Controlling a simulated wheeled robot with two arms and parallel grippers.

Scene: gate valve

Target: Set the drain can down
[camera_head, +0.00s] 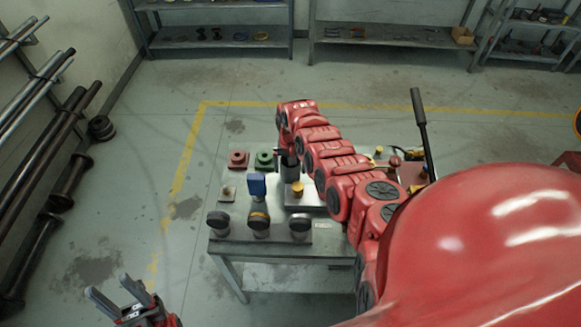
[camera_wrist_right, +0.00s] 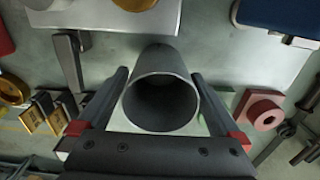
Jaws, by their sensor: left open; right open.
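The drain can, a dark grey open-topped cylinder (camera_head: 290,174), is on the workbench (camera_head: 225,238) beside the red arm's end in the head view. In the right wrist view the can (camera_wrist_right: 160,92) shows its open mouth between the fingers of my right gripper (camera_wrist_right: 158,78). The fingers are open, one on each side of the can, with a small gap visible. My right arm hides much of that gripper in the head view. Whether the can's base rests fully flat is hard to tell. My left gripper (camera_head: 118,297) is open and empty, left of the bench, over the floor.
A blue-topped valve part (camera_head: 257,186) and several round dark flanges stand along the bench's front left. Green (camera_head: 264,160) and red (camera_head: 238,159) square-based parts sit behind. A black lever (camera_head: 421,120) rises at the right.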

